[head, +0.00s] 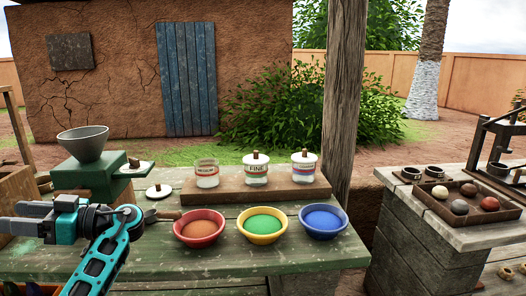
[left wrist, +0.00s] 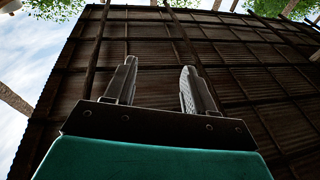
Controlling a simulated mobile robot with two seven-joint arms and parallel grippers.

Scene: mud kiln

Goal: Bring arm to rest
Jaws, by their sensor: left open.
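My left arm comes in from the lower left of the head view, and its gripper (head: 22,216) is above the left end of the green table (head: 290,264), pointing left. It is open and empty. In the left wrist view the two fingers of the gripper (left wrist: 159,72) stand apart with nothing between them. Behind them are a corrugated roof with beams and some sky, so that camera faces upward. My right gripper is in neither view.
A grey bowl (head: 83,143) on a green box (head: 95,178) stands behind the gripper. Red (head: 200,240), yellow (head: 262,238) and blue (head: 323,233) powder bowls stand to the right. Jars, including one marked FINE (head: 255,172), stand behind. The table's front is mostly bare.

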